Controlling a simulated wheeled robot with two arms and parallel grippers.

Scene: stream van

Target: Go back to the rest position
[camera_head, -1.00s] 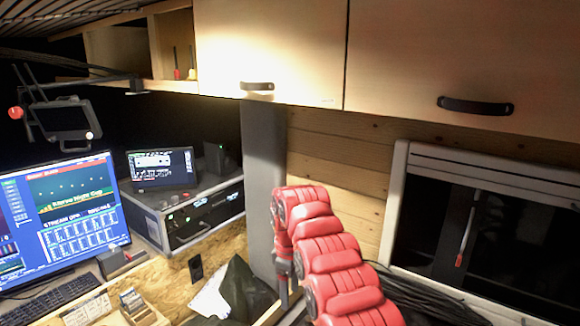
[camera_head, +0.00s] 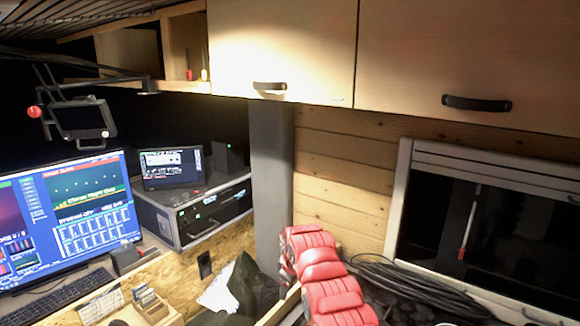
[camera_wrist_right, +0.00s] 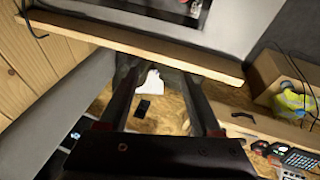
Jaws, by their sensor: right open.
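My right arm, with red padded covers, rises from the bottom edge of the head view, right of centre. In the wrist view my right gripper (camera_wrist_right: 162,74) shows as two dark fingers set apart, with nothing held between them. Beyond the fingers are a wooden surface, a white sheet and a small black item. My left gripper does not show in either view.
A wooden cabinet (camera_head: 280,50) hangs above. A monitor (camera_head: 75,215), a keyboard (camera_head: 65,295) and a rack case (camera_head: 200,212) stand at left. A grey post (camera_head: 271,185) is behind my arm. Coiled black cable (camera_head: 400,280) lies at right below a window (camera_head: 470,230).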

